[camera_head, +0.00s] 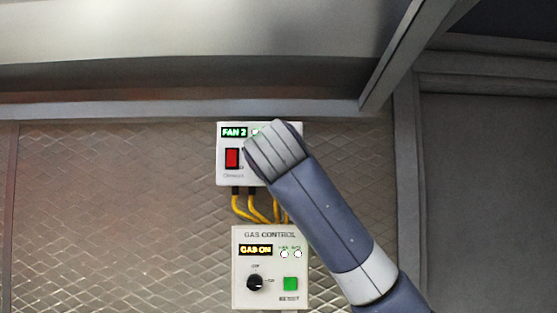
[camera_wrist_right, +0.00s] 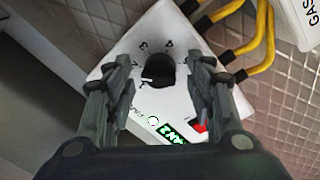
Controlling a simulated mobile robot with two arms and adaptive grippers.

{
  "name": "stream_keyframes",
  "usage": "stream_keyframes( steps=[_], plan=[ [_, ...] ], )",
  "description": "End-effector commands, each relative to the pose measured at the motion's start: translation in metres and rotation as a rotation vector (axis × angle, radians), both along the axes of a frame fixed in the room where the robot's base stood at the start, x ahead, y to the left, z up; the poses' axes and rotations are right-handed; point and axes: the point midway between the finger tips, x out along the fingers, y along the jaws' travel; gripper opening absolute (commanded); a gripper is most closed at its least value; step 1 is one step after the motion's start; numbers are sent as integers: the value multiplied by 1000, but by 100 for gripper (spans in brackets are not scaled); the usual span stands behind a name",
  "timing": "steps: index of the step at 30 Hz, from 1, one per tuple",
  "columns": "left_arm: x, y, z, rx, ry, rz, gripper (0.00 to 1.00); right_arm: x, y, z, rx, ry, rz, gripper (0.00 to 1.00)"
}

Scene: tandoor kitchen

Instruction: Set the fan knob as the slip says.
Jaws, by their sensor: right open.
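The white fan box (camera_head: 224,172) is on the tiled wall in the head view, with a lit display (camera_head: 234,132) reading "FAN 2" and a red switch (camera_head: 232,158). Its knob is hidden there behind my right arm. In the wrist view the black fan knob (camera_wrist_right: 161,71) shows, with a white mark towards the picture's left and numbers around it. My right gripper (camera_wrist_right: 162,68) is open, its fingers apart on either side of the knob; I cannot tell whether either touches it. No slip is in view. My left gripper is not in view.
Below the fan box is a gas control box (camera_head: 242,293) with a "GAS ON" display, a black knob (camera_head: 255,283) and a green button (camera_head: 290,283). Yellow cables (camera_head: 238,208) run between the boxes. A metal hood edge (camera_head: 180,108) lies just above the fan box.

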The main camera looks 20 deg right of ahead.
Motion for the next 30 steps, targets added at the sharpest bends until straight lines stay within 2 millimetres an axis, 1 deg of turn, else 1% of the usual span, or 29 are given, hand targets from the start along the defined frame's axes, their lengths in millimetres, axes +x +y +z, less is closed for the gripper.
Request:
stream_keyframes(
  steps=[5,12,15,18,23,30],
  plan=[
    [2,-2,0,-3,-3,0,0,-21,8,-1,-1,-3,4,50],
    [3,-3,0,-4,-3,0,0,-70,25,-3,-2,-4,4,50],
    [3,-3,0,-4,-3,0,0,-88,31,-4,-2,-3,5,50],
    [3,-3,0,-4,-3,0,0,-100,35,-5,-2,-2,3,50],
    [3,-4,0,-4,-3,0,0,-110,38,-6,0,-1,2,50],
    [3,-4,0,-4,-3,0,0,-112,38,-6,0,-1,2,50]
  ],
)
